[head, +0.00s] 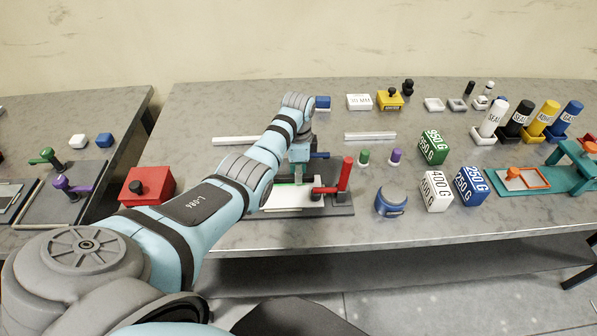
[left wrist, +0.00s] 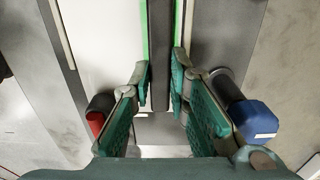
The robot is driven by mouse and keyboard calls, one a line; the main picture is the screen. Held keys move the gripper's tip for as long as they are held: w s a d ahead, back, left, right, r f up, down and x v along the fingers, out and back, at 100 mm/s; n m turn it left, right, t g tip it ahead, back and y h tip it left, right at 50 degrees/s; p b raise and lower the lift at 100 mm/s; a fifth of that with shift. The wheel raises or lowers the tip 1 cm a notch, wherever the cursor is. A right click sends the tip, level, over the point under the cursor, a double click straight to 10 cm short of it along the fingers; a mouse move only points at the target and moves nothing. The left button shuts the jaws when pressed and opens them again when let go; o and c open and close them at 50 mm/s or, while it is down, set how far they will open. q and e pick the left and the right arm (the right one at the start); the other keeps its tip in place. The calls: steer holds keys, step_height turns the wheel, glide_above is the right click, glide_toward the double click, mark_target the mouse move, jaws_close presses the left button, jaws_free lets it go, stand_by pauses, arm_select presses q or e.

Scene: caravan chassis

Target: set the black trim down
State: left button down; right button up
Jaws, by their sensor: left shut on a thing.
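My left gripper (left wrist: 162,92) is shut on the black trim (left wrist: 161,45), a long dark bar running up the left wrist view between the fingertips. In the head view the gripper (head: 299,180) is over a white panel (head: 283,199) on a dark grey board (head: 338,209), and the trim is mostly hidden by my arm. A bright green strip (left wrist: 145,30) runs along the trim's left side. I cannot tell whether the trim touches the panel. My right gripper is not in view.
A red upright clamp handle (head: 345,173) stands close at the board's right; a blue handle (left wrist: 252,118) is beside the fingers. A red block (head: 147,184) sits left, a blue round tape-like item (head: 390,202) right. Lettered weights (head: 437,190) stand further right. Pale bars (head: 370,136) lie behind.

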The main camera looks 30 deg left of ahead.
arm_select(q)
steer(key=c, duration=1.5)
jaws_free()
steer(key=shift+o, duration=0.2)
step_height(320, 180, up, 8)
steer(key=shift+f, duration=0.25)
steer(key=shift+d+f, duration=0.1)
